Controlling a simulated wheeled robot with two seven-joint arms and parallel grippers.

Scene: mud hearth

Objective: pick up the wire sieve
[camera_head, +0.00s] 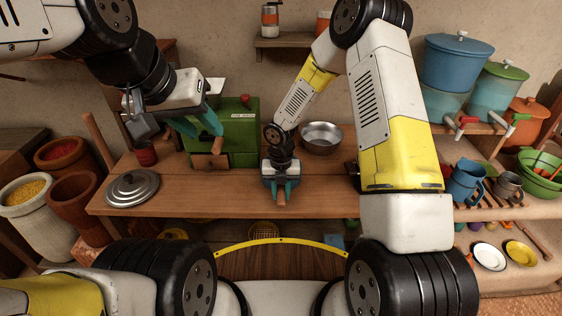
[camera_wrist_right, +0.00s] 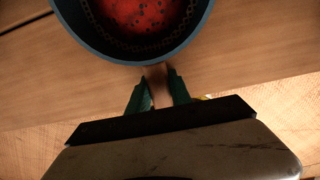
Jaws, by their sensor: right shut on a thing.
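My right gripper (camera_head: 281,190) is low over the front of the wooden table, shut on a short wooden handle (camera_head: 281,199). In the right wrist view the two teal fingers (camera_wrist_right: 158,90) close around this handle (camera_wrist_right: 158,74). It meets a round, blue-grey-rimmed vessel (camera_wrist_right: 190,38), which I take to be the wire sieve; a speckled red area shows inside, and its mesh is unclear. In the head view a round metal bowl shape (camera_head: 321,138) sits just behind and right of the gripper.
The green box (camera_head: 240,118) stands at the table's back. A metal lid (camera_head: 132,188) and a red can (camera_head: 146,153) are at the left. Spice-filled pots (camera_head: 28,192) stand beyond the left end. Blue mugs (camera_head: 466,182) are at the right. The table front (camera_head: 220,197) is clear.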

